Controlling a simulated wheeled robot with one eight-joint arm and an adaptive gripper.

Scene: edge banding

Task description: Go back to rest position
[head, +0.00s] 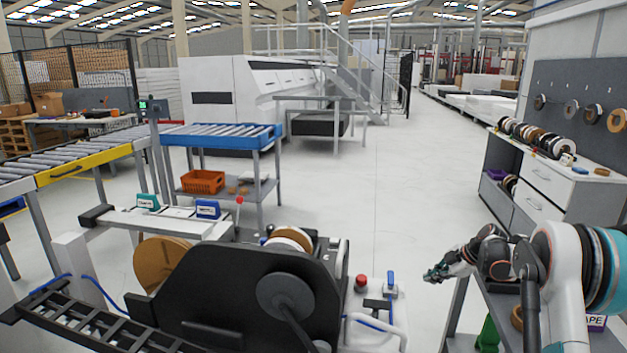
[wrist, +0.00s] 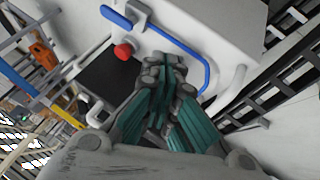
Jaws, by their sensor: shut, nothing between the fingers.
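My gripper (head: 437,275) is at the lower right of the head view, at the end of my bent arm. It hangs in the air to the right of the edge banding machine (head: 225,285). In the wrist view my gripper (wrist: 168,68) has its fingers together with nothing between them.
A small table (head: 465,345) stands below my arm, with a green object (head: 487,335) on it. A cabinet (head: 540,190) with tape rolls stands at the right. A roller conveyor (head: 75,160) is at the left. The floor (head: 400,170) in the middle is clear.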

